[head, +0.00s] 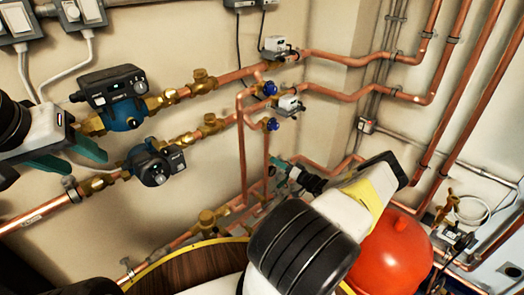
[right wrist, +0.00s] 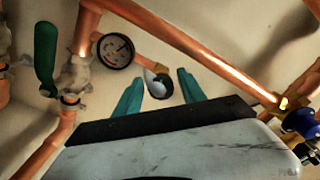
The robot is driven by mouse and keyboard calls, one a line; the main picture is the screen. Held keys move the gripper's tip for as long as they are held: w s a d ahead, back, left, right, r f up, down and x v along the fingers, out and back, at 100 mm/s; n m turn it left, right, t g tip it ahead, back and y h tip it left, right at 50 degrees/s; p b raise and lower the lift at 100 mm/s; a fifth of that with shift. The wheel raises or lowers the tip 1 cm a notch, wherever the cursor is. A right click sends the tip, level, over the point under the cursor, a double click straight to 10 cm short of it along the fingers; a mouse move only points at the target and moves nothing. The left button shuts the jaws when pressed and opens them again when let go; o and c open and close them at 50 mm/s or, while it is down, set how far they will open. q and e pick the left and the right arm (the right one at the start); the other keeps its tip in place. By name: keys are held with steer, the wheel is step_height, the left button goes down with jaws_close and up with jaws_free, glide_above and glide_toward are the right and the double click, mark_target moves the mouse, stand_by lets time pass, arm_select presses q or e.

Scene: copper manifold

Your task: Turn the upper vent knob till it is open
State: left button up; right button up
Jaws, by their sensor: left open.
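A small round knob with a pale and dark face (right wrist: 158,84) sits on a brass pipe stub in the right wrist view; I cannot tell for sure whether it is the upper vent knob or how far it is turned. My right gripper (right wrist: 160,77) is open, its teal fingertips on either side of the knob with visible gaps. In the head view my right arm hides most of that spot. Two blue knobs, an upper one (head: 270,88) and a lower one (head: 271,124), sit on the copper pipes. My left gripper (head: 74,158) is open and empty near the pumps.
A round gauge (right wrist: 115,50) and a green lever handle (right wrist: 45,58) are close to the left of my right fingers. A copper pipe (right wrist: 190,42) runs diagonally above them. An upper pump (head: 122,108), a lower pump (head: 155,165) and a red vessel (head: 390,255) stand nearby.

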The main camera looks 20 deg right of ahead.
stand_by(0.3)
steer(key=v, duration=0.7)
steer(key=shift+s, duration=0.3)
steer(key=shift+d, duration=0.15)
